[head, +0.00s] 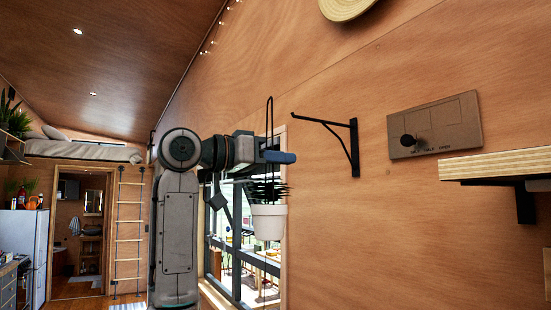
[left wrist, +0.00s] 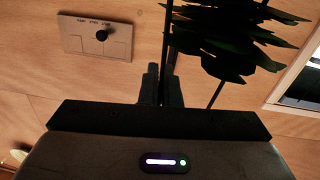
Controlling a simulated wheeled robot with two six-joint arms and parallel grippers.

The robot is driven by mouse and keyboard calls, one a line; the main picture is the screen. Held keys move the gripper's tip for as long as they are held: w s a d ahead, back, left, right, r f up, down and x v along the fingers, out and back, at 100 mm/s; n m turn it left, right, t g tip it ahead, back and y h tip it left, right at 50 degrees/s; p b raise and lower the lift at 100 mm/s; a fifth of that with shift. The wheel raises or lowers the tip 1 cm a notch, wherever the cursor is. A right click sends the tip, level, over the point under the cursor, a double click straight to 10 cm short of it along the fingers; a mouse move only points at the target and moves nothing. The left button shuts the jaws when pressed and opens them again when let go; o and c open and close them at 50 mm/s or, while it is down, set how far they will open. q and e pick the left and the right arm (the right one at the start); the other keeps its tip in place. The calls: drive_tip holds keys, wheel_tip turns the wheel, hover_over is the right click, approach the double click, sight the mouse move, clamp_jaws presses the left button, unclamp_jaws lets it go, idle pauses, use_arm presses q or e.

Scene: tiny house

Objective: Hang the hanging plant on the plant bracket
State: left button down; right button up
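The hanging plant is a white pot (head: 268,222) with dark spiky leaves and a thin black hanger whose loop rises above my left gripper (head: 284,157). The gripper is shut on the hanger, and the pot hangs upright below it. In the left wrist view, the fingers (left wrist: 163,88) close around the dark hanger strand, with the leaves (left wrist: 225,35) beyond. The black plant bracket (head: 355,148) is fixed to the wooden wall right of the gripper, its arm reaching left. A gap separates the hanger loop from the bracket tip. My right gripper is not in view.
A wall panel with a dark knob (head: 435,125) is right of the bracket; it also shows in the left wrist view (left wrist: 95,37). A wooden shelf (head: 495,165) juts in at right. A window (head: 243,240) is behind the plant. A ladder (head: 129,230) stands far left.

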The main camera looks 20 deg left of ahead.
use_arm(q)
drive_tip(key=w+d+f+p, duration=0.1)
drive_tip(key=w+d+f, duration=0.1)
drive_tip(key=w+d, duration=0.3)
drive_tip(key=shift+w, duration=0.65)
idle(0.5)
drive_tip(key=shift+d, duration=0.1)
idle(0.5)
drive_tip(key=c, duration=1.6)
unclamp_jaws()
drive_tip(key=shift+s+f, duration=0.1)
